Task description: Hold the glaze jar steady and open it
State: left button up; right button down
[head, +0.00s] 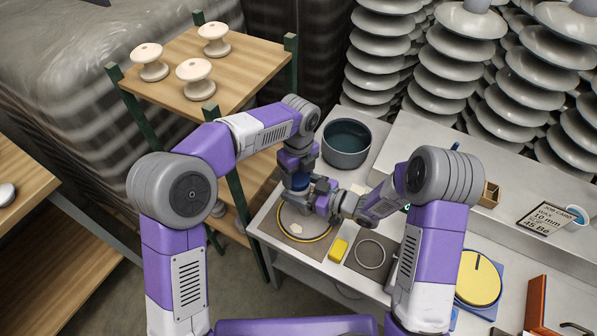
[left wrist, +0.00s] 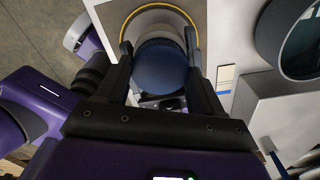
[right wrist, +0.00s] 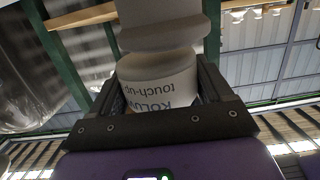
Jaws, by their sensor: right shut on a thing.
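The glaze jar has a blue lid (left wrist: 162,68) and a pale label reading "touch-up" (right wrist: 158,90), upside down in the right wrist view. My right gripper (head: 325,195) is shut on the jar's body, one finger on each side of the label. My left gripper (head: 297,172) is above the jar, pointing down. Its open fingers stand on either side of the lid, with a narrow gap showing in the left wrist view. The lid shows partly in the head view (head: 298,183). A grey rounded piece (right wrist: 160,38) shows against the jar's base end.
A round plate with a yellow rim (head: 289,234), a yellow block (head: 338,249) and a dark-teal-filled pot (head: 346,143) are close by on the bench. Tall insulator stacks (head: 468,22) stand behind. A wooden shelf (head: 258,57) with white spools is at the left.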

pick_arm(q)
jog(key=shift+d+r, duration=0.1)
jog(key=shift+d, duration=0.05)
jog(key=shift+c, duration=1.3)
pick_arm(e)
jog(key=shift+s+a+r, duration=0.1)
jog(key=shift+s+a, duration=0.1)
jog(key=shift+a, duration=0.05)
pick_arm(q)
jog(key=n, duration=0.3)
jog(key=shift+w+d, duration=0.1)
pick_arm(e)
jog(key=shift+a, duration=0.1)
pick_arm(q)
jog(key=n, duration=0.4)
pick_arm(e)
jog(key=shift+s+g, duration=0.1)
jog(key=shift+g, duration=0.2)
pick_arm(q)
jog(key=n, duration=0.6)
jog(key=shift+w+r, duration=0.1)
pick_arm(e)
jog(key=shift+a, duration=0.1)
pick_arm(q)
jog(key=n, duration=0.8)
jog(key=shift+a, duration=0.2)
jog(key=n, duration=1.2)
jog(key=shift+a, duration=0.15)
